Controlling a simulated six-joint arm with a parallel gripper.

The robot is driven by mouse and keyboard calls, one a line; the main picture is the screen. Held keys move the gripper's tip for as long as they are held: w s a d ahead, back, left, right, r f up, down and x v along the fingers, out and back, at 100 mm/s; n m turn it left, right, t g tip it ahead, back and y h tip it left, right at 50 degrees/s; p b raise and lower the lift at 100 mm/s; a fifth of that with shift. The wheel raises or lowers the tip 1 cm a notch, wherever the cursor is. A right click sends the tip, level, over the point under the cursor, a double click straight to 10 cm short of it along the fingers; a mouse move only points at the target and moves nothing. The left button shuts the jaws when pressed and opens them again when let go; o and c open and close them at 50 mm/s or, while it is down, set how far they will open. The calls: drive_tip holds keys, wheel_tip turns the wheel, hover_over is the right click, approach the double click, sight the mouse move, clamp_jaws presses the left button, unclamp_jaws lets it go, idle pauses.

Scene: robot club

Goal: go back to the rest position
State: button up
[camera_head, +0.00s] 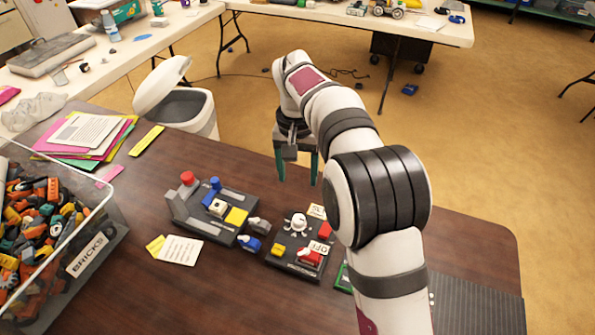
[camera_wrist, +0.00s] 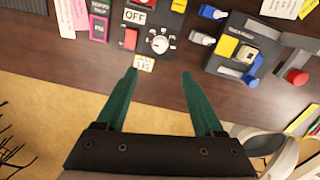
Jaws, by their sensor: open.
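My gripper (camera_head: 297,168) is raised near the far edge of the brown table (camera_head: 150,290), and its two green fingers point down. In the wrist view, the gripper (camera_wrist: 160,74) shows its fingers spread apart with nothing between them. A dark control panel (camera_head: 297,257) with a white knob (camera_head: 297,222), red and yellow parts and an OFF label lies nearer on the table. In the wrist view the knob (camera_wrist: 160,44) lies just beyond the fingertips, apart from them. My arm hides part of the table at right.
A grey block station (camera_head: 212,212) with coloured parts sits left of the panel. A clear bin of bricks (camera_head: 85,235) stands at far left, near papers (camera_head: 85,130). A white lidded bin (camera_head: 185,108) stands beyond the table. A black ridged mat (camera_head: 480,300) lies at right.

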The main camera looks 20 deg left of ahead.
drive_tip(key=s+d+r+m, duration=0.1)
drive_tip(key=s+d+r, duration=0.15)
drive_tip(key=d, duration=0.25)
drive_tip(key=s+d+r+m+y, duration=0.1)
drive_tip(key=s+d+r, duration=0.15)
drive_tip(key=d, duration=0.35)
drive_tip(key=s+d+r+m, duration=0.1)
drive_tip(key=s+d+r, duration=0.1)
drive_tip(key=s+d, duration=0.25)
drive_tip(key=s+d+f+m, duration=0.1)
drive_tip(key=s+d, duration=0.2)
drive_tip(key=s, duration=0.3)
drive_tip(key=s+d+f+m, duration=0.1)
drive_tip(key=s+d+m, duration=0.1)
drive_tip(key=s, duration=0.4)
drive_tip(key=s+d+f+m+y, duration=0.1)
drive_tip(key=s+d+f, duration=0.1)
drive_tip(key=s+d, duration=0.2)
drive_tip(key=s, duration=0.2)
drive_tip(key=shift+s+d+m, duration=0.2)
drive_tip(key=shift+s+m, duration=0.1)
drive_tip(key=shift+s, duration=0.05)
